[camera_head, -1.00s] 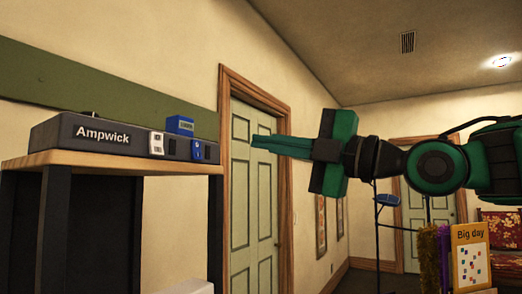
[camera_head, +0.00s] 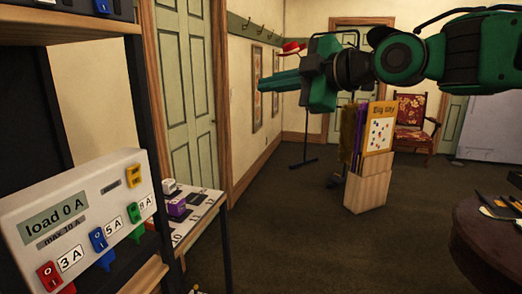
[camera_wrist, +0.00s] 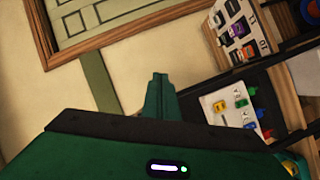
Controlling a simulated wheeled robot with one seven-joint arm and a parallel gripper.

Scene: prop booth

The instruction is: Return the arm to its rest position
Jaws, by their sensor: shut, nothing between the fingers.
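My gripper (camera_head: 279,81) is green and reaches out level to the left from my arm at the upper right of the head view. Its fingers are together with nothing between them. In the wrist view the fingers (camera_wrist: 159,97) also lie side by side and empty. The gripper is in free air in front of the far wall and touches nothing that I can see. The arm's dark and green links run off the right edge of the head view.
A shelf at left holds a white load panel (camera_head: 85,215) with coloured switches. A low table (camera_head: 190,225) bears small boxes. Open floor lies between.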

